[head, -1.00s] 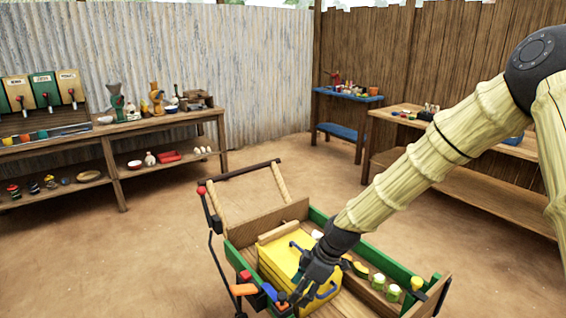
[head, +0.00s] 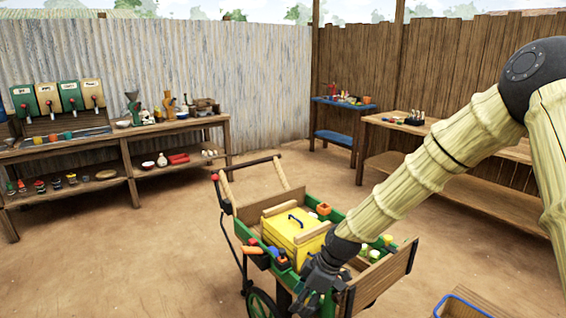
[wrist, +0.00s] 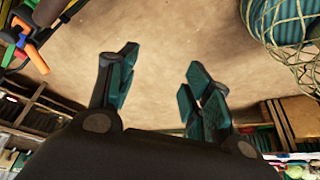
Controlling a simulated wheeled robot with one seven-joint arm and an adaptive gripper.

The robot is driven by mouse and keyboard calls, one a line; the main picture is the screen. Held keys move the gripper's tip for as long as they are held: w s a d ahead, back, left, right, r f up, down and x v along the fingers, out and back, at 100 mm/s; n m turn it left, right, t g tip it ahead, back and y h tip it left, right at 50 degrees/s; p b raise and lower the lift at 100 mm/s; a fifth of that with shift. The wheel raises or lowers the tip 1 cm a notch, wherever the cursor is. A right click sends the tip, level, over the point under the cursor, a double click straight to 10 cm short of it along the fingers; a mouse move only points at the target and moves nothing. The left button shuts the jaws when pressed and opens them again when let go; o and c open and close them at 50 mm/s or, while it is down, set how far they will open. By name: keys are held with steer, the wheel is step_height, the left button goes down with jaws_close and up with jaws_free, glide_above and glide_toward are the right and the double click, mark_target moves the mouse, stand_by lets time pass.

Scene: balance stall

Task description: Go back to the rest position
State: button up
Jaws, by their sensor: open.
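My gripper (head: 314,287) hangs in front of the near side of the green cart (head: 263,225), low in the head view. In the wrist view my gripper (wrist: 158,90) is open, its two fingers well apart, with only bare dirt floor between them. The cart carries a yellow box (head: 292,232) with a dark handle on its lid. My arm hides part of the cart's right half.
A wooden bench with dispensers (head: 62,97) stands along the metal wall. A blue table (head: 343,103) and a wooden table (head: 400,125) stand at the back right. A blue-rimmed crate (head: 468,305) lies at lower right. The floor between is clear.

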steer(key=s+d+f+m+h, duration=0.1)
steer(key=s+d+f+m, duration=0.25)
steer(key=s+f, duration=0.55)
steer(key=s+d+f+m+h, duration=0.1)
steer(key=s+d+f+m, duration=0.4)
steer(key=f, duration=0.6)
steer(key=s+d+f+m+h, duration=0.1)
steer(key=s+d+f+m, duration=0.1)
steer(key=s, duration=0.5)
steer(key=s+d+f+m+h, duration=0.1)
steer(key=s+d+f+m, duration=0.1)
steer(key=s, duration=0.6)
steer(key=s+d+f+m, duration=0.3)
steer(key=s+d, duration=0.1)
steer(key=s, duration=0.3)
steer(key=shift+s+d+m+g+h+p, duration=0.35)
steer(key=shift+d+g+h, duration=0.05)
